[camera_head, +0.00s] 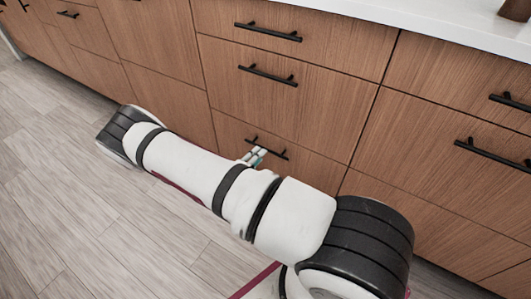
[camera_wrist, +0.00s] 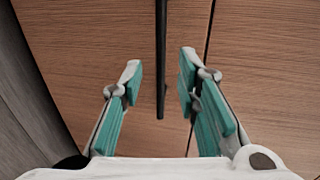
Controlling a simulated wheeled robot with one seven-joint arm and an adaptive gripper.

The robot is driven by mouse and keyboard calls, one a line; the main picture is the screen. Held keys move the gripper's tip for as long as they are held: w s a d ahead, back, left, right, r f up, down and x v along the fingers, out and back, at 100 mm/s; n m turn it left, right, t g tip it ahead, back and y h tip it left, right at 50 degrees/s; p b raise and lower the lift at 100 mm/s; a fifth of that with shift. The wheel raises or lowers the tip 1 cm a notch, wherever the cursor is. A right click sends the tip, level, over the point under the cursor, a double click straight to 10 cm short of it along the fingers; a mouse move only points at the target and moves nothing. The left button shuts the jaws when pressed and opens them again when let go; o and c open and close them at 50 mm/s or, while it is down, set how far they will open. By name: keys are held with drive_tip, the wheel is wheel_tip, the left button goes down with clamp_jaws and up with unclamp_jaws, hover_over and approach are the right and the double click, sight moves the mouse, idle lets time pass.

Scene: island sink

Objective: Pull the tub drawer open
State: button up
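The bottom wooden drawer front (camera_head: 308,172) of the middle stack is closed flush. I take it as the tub drawer, though no label shows. Its black bar handle (camera_head: 270,149) is partly covered by my gripper (camera_head: 255,156) in the head view. In the wrist view the handle (camera_wrist: 161,60) runs down the picture from the top edge and ends between the fingertips. My gripper (camera_wrist: 160,72) is open, with one teal-padded finger on each side of the bar. A gap shows on both sides, and I see no contact.
Closed drawers with black handles (camera_head: 267,75) (camera_head: 268,32) sit above, and more wooden fronts (camera_head: 445,150) stand on the right. A white countertop (camera_head: 430,22) runs along the top. The grey plank floor (camera_head: 60,190) is clear at the left.

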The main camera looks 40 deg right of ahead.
drive_tip(key=shift+b+x, duration=0.9)
drive_tip(key=shift+x, duration=2.2)
clamp_jaws()
